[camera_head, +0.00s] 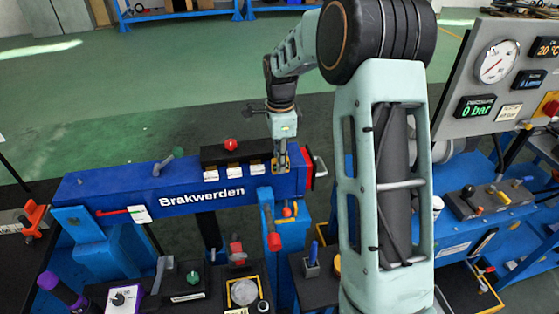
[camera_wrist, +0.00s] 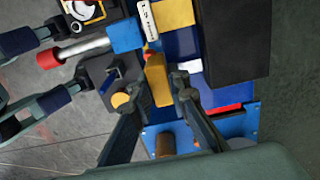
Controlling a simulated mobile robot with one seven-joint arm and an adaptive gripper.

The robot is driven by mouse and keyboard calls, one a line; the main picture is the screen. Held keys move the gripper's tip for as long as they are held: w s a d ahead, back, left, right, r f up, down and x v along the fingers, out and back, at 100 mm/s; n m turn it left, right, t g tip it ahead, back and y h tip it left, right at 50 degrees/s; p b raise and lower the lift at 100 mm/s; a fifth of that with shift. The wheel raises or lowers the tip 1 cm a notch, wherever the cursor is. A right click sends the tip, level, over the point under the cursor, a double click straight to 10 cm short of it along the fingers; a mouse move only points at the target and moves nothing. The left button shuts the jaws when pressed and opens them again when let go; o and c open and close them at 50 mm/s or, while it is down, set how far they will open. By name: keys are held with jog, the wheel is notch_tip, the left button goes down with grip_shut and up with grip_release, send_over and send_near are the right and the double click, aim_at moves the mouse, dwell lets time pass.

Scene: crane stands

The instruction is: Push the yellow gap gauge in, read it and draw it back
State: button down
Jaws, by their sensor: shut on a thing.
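The yellow gap gauge (camera_wrist: 157,80) shows in the wrist view as a narrow yellow block against the blue beam. My gripper (camera_wrist: 154,97) has one finger on each side of it and is shut on it. In the head view my gripper (camera_head: 281,160) points down at the right end of the blue beam (camera_head: 120,180) lettered "Brakwerden", near its red end piece. Only a little yellow shows there at the fingertips. How deep the gauge sits and any marks on it cannot be made out.
A black block with white labels and a red knob (camera_head: 231,144) stands on the beam, left of my gripper. A red-ended lever (camera_head: 273,238) hangs below. Control boxes with knobs fill the front. A gauge panel (camera_head: 499,62) stands at right. Open green floor lies behind.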

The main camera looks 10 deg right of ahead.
jog(key=shift+s, duration=0.15)
jog(key=c, duration=1.8)
grip_release()
jog(key=shift+s, duration=0.1)
jog(key=shift+c, duration=0.2)
jog(key=shift+r, duration=0.3)
notch_tip(320, 180, up, 11)
jog(key=shift+r, duration=0.2)
jog(key=shift+d, duration=0.15)
